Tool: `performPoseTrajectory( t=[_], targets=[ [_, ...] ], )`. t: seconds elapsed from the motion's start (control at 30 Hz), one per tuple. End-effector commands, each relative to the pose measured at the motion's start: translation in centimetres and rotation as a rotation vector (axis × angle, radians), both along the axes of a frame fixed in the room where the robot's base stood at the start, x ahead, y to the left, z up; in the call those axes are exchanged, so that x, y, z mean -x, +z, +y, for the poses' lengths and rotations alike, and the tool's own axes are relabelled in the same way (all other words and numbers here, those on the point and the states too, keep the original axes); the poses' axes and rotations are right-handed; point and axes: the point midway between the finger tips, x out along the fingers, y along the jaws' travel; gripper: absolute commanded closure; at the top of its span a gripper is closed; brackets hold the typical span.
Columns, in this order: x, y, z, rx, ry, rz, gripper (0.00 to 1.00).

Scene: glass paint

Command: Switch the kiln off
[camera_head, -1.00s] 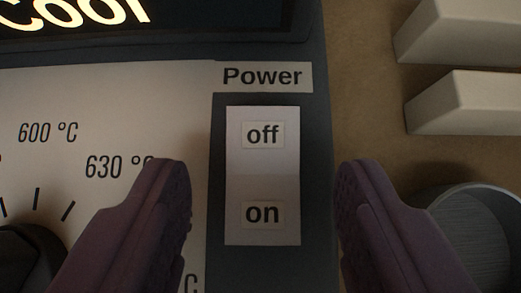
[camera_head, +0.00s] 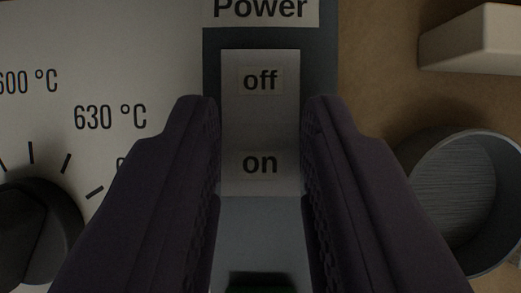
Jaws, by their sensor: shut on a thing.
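The kiln's power switch (camera_head: 260,122) is a pale upright rocker on a dark panel strip. Its upper half reads "off" (camera_head: 261,81) and its lower half reads "on" (camera_head: 260,163). A "Power" label (camera_head: 262,9) sits above it, cut by the top edge. My gripper (camera_head: 261,115) has its two purple fingers at the left and right sides of the switch, shut on it. Which half of the rocker is pressed in is hard to tell.
The kiln's black dial (camera_head: 35,235) with temperature marks is at the lower left on a pale plate (camera_head: 120,55). A round metal cup-like container (camera_head: 455,200) stands close to the right finger. A pale block (camera_head: 475,40) is at the upper right.

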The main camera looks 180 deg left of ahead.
Motion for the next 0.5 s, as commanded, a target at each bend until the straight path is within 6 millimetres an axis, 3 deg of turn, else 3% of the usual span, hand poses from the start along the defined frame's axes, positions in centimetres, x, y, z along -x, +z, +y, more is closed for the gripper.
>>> performPoseTrajectory(
  t=[0.37, 0.4, 0.5],
  targets=[
    [-0.15, 0.07, -0.01, 0.001, -0.001, 0.033, 1.0],
    [-0.16, 0.08, -0.01, 0.001, -0.001, 0.033, 0.63],
    [-0.15, 0.07, -0.01, 0.001, -0.001, 0.033, 0.45]
  ],
)
